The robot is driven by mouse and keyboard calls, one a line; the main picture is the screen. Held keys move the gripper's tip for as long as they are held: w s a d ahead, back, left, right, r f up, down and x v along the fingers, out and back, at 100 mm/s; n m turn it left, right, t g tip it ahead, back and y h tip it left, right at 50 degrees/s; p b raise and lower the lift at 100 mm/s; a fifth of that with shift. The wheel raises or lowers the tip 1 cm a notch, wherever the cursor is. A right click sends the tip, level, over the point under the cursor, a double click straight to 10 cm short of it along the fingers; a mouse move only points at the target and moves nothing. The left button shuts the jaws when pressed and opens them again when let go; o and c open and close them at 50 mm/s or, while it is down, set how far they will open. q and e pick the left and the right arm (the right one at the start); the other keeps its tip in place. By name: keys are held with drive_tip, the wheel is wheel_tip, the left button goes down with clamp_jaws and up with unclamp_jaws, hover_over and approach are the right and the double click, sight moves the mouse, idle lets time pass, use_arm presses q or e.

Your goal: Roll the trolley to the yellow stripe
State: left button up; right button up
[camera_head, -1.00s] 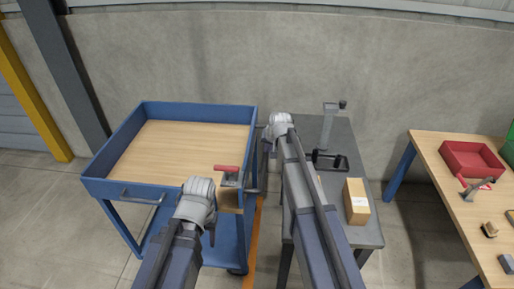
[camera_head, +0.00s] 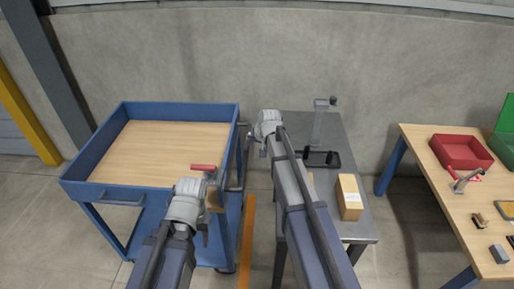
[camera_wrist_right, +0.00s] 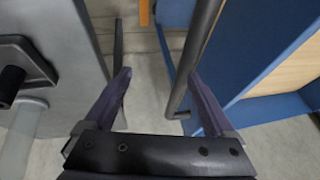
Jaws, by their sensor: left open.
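The blue trolley (camera_head: 92,188) with a wooden top stands at the left. A dark push bar (camera_head: 240,160) runs along its right side, and a red-handled part (camera_head: 203,167) sits at its near right corner. The yellow stripe (camera_head: 248,232) looks orange and lies on the floor just right of the trolley. My right gripper (camera_wrist_right: 160,95) is open, with the push bar (camera_wrist_right: 192,65) between its fingers, closer to the right finger. My left gripper (camera_head: 205,230) is open at the trolley's near right corner; its fingertips are partly hidden by its wrist.
A grey table (camera_head: 340,222) with a stand (camera_head: 320,125) and a cardboard box (camera_head: 349,197) is right of the stripe, partly hidden by my right arm. A wooden workbench (camera_head: 420,145) with a red bin (camera_head: 461,152) is further right. A concrete wall closes the back.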

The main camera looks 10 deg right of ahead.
drive_tip(key=shift+s+d+f, duration=0.1)
drive_tip(key=shift+d+f, duration=0.1)
drive_tip(key=shift+d, duration=0.1)
drive_tip(key=p+v, duration=0.8)
drive_tip(key=shift+a, duration=0.25)
